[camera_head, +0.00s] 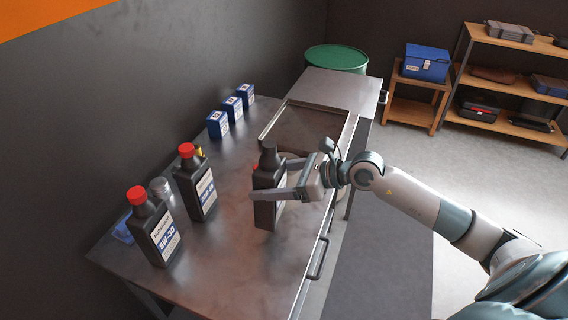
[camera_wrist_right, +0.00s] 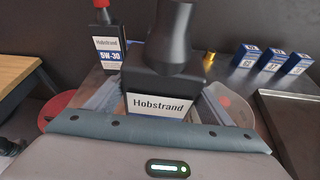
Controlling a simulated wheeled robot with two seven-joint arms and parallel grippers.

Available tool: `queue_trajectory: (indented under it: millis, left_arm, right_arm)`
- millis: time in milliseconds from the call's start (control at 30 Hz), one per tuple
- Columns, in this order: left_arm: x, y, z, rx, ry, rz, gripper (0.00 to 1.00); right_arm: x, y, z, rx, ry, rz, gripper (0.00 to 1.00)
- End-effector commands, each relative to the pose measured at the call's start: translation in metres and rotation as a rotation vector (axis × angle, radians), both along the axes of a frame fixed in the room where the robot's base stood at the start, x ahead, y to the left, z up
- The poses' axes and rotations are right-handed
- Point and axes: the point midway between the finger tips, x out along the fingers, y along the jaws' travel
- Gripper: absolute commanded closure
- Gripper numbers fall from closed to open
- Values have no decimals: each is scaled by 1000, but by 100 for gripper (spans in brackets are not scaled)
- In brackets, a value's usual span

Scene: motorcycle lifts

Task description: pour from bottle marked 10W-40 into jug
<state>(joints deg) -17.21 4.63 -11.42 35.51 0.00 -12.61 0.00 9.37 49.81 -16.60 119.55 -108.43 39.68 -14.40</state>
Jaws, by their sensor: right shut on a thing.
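My right gripper (camera_head: 268,194) is shut on a black bottle (camera_head: 269,208) with a dark top, near the front edge of the steel table. The held bottle is upright; I cannot tell whether its base touches the table. In the right wrist view the held bottle (camera_wrist_right: 160,84) shows a "Hobstrand" label; its grade marking is hidden. A red-capped bottle (camera_head: 197,187) stands to the left, its grade too small to read surely. A grey metallic vessel (camera_head: 160,187), possibly the jug, is partly hidden behind the bottles. My left gripper is out of view.
A red-capped 5W-30 bottle (camera_head: 155,232) stands at the table's left. Several small blue boxes (camera_head: 218,124) line the back. A shallow metal tray (camera_head: 348,131) lies at the right. A small brass object (camera_head: 200,151) is behind the bottles.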

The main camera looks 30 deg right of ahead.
Motion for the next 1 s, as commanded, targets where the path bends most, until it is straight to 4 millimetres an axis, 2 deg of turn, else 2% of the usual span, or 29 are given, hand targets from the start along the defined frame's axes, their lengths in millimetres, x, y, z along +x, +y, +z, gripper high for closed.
queue_trajectory:
  millis: [200,833,1000]
  left_arm:
    - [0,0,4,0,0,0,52]
    - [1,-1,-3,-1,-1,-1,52]
    - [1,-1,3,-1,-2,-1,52]
  right_arm:
    - [0,0,7,79,71,-1,77]
    - [1,0,5,304,292,-1,77]
    - [2,-1,14,365,353,-1,77]
